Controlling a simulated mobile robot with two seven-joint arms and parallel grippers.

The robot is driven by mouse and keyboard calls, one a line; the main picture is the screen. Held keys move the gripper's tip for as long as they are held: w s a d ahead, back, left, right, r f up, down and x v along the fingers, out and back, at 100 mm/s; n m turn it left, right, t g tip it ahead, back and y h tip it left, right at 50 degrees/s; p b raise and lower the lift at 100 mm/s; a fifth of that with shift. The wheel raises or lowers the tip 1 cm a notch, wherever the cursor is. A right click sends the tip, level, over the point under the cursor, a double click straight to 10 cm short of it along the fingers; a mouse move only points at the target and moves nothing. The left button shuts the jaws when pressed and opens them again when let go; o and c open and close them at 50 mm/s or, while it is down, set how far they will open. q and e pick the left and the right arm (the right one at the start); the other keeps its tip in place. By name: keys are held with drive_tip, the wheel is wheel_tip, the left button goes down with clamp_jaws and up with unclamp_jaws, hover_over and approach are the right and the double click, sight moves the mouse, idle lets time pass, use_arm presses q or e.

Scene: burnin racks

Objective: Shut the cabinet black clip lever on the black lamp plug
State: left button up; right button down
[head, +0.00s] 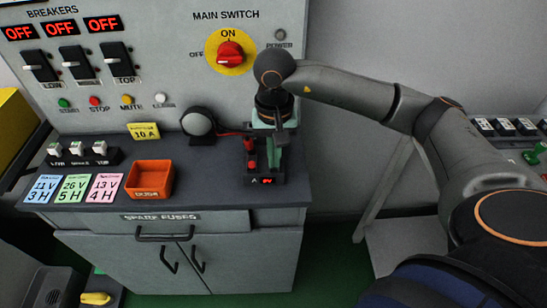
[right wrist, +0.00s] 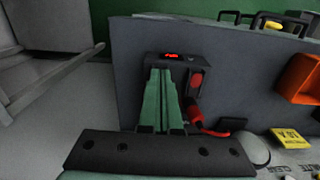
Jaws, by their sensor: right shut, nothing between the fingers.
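The terminal box (head: 266,181) with a small lit red display stands at the right end of the cabinet top; it also shows in the right wrist view (right wrist: 172,56). A red clip lever (right wrist: 196,80) and a red plug (right wrist: 194,108) with a red cable are on one side of it. The round lamp (head: 198,121) stands to the left, its red cable running toward the box. My right gripper (right wrist: 160,74) is shut and empty, its green fingers pointing down over the box. They cover the other terminal, so the black lever and black plug are hidden. My left gripper is out of view.
An orange bin (head: 149,180), a yellow card (head: 143,131) and coloured cards (head: 74,189) lie on the cabinet top (head: 212,173). The panel with breakers and the main switch (head: 230,54) rises behind. Free floor lies right of the cabinet.

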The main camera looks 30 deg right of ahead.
drive_tip(key=shift+r+p, duration=1.3)
drive_tip(key=shift+r, duration=1.15)
drive_tip(key=shift+s+f, duration=0.1)
